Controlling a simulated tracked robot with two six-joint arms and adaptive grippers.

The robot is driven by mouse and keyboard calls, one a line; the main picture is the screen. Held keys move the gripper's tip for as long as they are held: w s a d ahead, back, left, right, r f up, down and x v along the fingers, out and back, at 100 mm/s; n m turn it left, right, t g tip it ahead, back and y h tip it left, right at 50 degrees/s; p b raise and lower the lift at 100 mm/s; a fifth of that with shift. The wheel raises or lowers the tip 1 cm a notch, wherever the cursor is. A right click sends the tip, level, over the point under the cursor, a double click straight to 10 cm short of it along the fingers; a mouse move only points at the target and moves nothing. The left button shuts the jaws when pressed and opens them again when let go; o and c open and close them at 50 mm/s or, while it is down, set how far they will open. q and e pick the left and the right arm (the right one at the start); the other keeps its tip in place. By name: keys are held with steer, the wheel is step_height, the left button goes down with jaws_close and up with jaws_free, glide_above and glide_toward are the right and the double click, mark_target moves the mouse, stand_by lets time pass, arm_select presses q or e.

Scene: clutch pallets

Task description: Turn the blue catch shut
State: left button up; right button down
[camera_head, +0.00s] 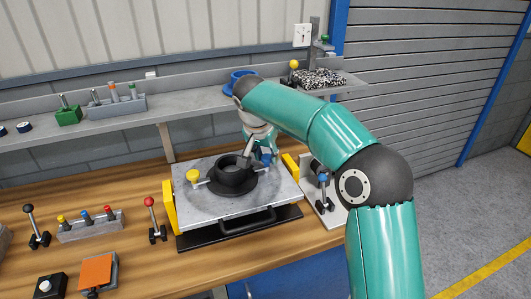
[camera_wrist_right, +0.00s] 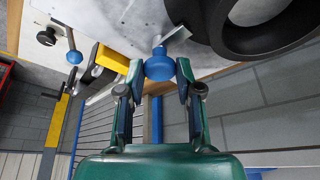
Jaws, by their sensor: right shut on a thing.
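The blue catch (camera_head: 267,154) sits at the back right of the black round part (camera_head: 233,184) on the grey pallet plate (camera_head: 215,212). In the right wrist view its blue round knob (camera_wrist_right: 158,68) is between my fingertips, and its metal bar (camera_wrist_right: 176,36) runs toward the black ring (camera_wrist_right: 240,30). My right gripper (camera_wrist_right: 158,72) is shut on this knob. In the head view my right gripper (camera_head: 262,148) is partly hidden behind my own arm. My left gripper is not in view.
A yellow-knobbed catch (camera_head: 193,176) sits on the plate's left side. Yellow blocks (camera_head: 169,205) flank the plate. A blue-knobbed lever (camera_head: 323,178) stands on a bracket to the right. A red-knobbed lever (camera_head: 150,202) stands left. A shelf (camera_head: 190,100) runs behind.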

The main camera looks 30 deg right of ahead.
steer(key=shift+a+m, duration=0.1)
steer(key=shift+m, duration=0.4)
steer(key=c, duration=0.8)
jaws_free()
steer(key=shift+w+g, duration=0.1)
steer(key=shift+g, duration=0.2)
steer(key=shift+o, duration=0.2)
steer(key=v, duration=1.1)
steer(key=shift+r, duration=0.35)
steer(key=shift+a, duration=0.15)
